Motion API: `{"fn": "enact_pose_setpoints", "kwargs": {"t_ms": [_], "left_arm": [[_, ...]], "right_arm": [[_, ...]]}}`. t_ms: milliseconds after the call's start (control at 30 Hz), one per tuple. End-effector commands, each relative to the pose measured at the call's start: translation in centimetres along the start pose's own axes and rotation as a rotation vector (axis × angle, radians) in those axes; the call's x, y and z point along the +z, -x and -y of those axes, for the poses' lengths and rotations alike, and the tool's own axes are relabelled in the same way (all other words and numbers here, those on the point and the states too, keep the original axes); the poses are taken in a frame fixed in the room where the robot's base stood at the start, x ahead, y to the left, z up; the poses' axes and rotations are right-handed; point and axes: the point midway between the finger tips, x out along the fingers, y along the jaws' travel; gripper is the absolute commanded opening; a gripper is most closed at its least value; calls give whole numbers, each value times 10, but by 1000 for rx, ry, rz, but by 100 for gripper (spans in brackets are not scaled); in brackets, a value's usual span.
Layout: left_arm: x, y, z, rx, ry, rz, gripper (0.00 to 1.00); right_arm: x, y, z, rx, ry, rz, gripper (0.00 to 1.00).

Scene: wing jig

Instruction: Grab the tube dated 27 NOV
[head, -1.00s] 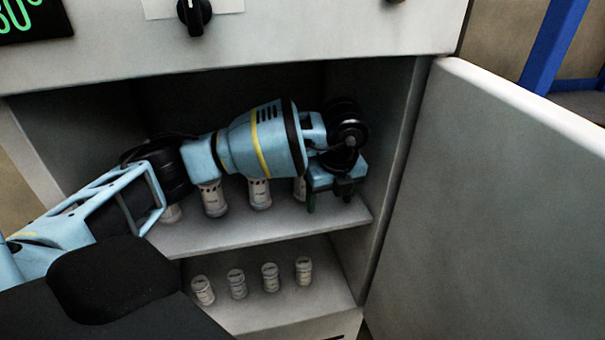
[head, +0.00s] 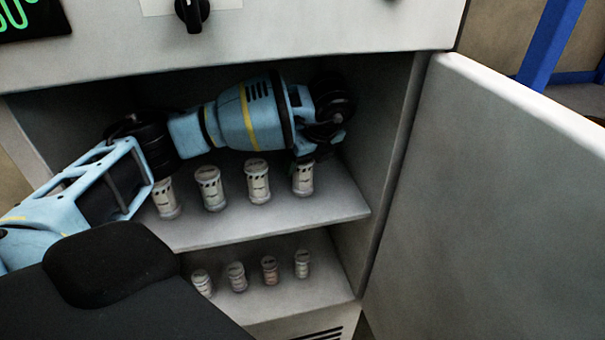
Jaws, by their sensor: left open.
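Several white tubes with dark-striped labels stand upright in a row on the upper shelf: a leftmost one (head: 166,199), a second (head: 211,188), a third (head: 258,182) and a rightmost one (head: 303,178). Smaller white tubes (head: 237,278) stand in a row on the lower shelf. The label dates are too small to read, so I cannot tell which tube is dated 27 NOV. My left gripper (head: 308,158) is open at the top of the rightmost upper tube; its fingers are mostly hidden, and I cannot tell whether they touch it. My right gripper is out of view.
The upper shelf (head: 335,202) and lower shelf (head: 285,305) sit inside a grey cabinet. Its door (head: 490,200) stands open at the right. The cabinet front with a black knob (head: 192,12) is above my left arm. Bare shelf lies in front of the upper tubes.

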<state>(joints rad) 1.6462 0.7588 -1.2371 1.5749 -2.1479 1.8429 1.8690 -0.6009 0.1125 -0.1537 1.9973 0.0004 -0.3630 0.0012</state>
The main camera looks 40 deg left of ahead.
Motion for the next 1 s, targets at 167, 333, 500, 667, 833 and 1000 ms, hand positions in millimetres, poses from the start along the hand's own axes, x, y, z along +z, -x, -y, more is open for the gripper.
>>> {"fn": "enact_pose_setpoints", "kwargs": {"t_ms": [167, 333, 500, 667, 833, 1000], "left_arm": [[3, -26, -3, 3, 0, 1, 67], [3, -40, -2, 1, -1, 1, 67], [3, -42, -2, 0, -1, 1, 67], [3, -42, -2, 0, -1, 1, 56], [3, -41, -2, 0, -1, 1, 34], [3, -41, -2, -1, -1, 1, 16]], "right_arm": [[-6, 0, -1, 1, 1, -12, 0], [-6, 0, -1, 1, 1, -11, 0], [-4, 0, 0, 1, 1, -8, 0], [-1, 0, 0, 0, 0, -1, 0], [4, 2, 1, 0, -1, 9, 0], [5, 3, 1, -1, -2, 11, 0]]}}
